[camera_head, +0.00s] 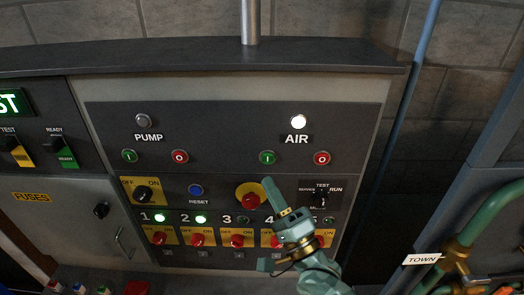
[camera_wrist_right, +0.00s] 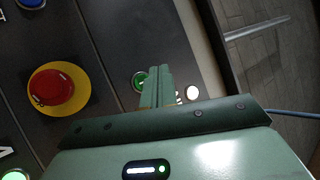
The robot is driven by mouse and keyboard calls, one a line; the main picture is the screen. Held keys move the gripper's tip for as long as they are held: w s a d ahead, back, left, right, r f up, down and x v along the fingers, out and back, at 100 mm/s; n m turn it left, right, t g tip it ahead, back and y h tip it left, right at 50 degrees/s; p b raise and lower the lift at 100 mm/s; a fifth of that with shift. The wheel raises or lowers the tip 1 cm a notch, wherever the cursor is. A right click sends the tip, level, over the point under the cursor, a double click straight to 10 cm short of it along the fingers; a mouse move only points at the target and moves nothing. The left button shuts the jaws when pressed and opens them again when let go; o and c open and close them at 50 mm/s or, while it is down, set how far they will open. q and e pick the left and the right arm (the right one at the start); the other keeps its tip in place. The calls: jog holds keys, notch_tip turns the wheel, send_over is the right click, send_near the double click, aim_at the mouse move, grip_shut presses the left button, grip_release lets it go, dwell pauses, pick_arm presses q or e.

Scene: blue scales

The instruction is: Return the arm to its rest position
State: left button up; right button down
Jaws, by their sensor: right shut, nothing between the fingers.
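My right gripper (camera_head: 268,184) is in front of the lower right of the grey control panel (camera_head: 225,117). Its arm comes up from the bottom edge. The fingers are shut with nothing between them, and they also show in the right wrist view (camera_wrist_right: 157,85). The fingertips appear just below the green AIR button (camera_head: 268,157); whether they touch the panel cannot be told. The AIR lamp (camera_head: 298,121) is lit white and the PUMP lamp (camera_head: 143,121) is dark. The gripper and forearm hide part of the numbered switches. My left gripper is out of view.
A red knob on a yellow disc (camera_head: 249,195) is close left of the gripper. A row of red rotary switches (camera_head: 158,238) runs below, with lamps 1 and 2 lit green. Green pipework (camera_head: 485,213) with a TOWN label (camera_head: 422,259) stands at the right.

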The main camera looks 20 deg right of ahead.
jog(key=s+d+f+n+g+h, duration=0.2)
jog(key=s+f+n+g+h, duration=0.2)
jog(key=f+n+g, duration=0.6)
jog(key=s+d+f+n+g+h, duration=0.3)
jog(key=s+d+f+n+h, duration=0.15)
jog(key=s+d, duration=0.25)
jog(key=s+d+f+n+g+h, duration=0.35)
jog(key=s+d+n, duration=0.25)
jog(key=d, duration=0.2)
jog(key=s+a+f+g+y+b, duration=0.15)
jog(key=f+b, duration=0.25)
jog(key=f, duration=0.9)
jog(key=s+a+f+m+b, duration=0.15)
jog(key=f+b, duration=0.35)
jog(key=f, duration=0.7)
jog(key=s+a+f+g+y+b, duration=0.15)
jog(key=f+b, duration=0.25)
jog(key=f, duration=0.9)
jog(key=s+f+m+g+b, duration=0.1)
jog(key=s+f+b, duration=0.4)
jog(key=s+f, duration=0.5)
jog(key=s+f+m+g+y+b, duration=0.1)
jog(key=s+f+b, duration=0.4)
jog(key=s+f, duration=0.4)
notch_tip(320, 180, down, 7)
jog(key=shift+s+a+f+m, duration=0.1)
jog(key=shift+s+a+m, duration=0.2)
jog(key=shift+s, duration=0.1)
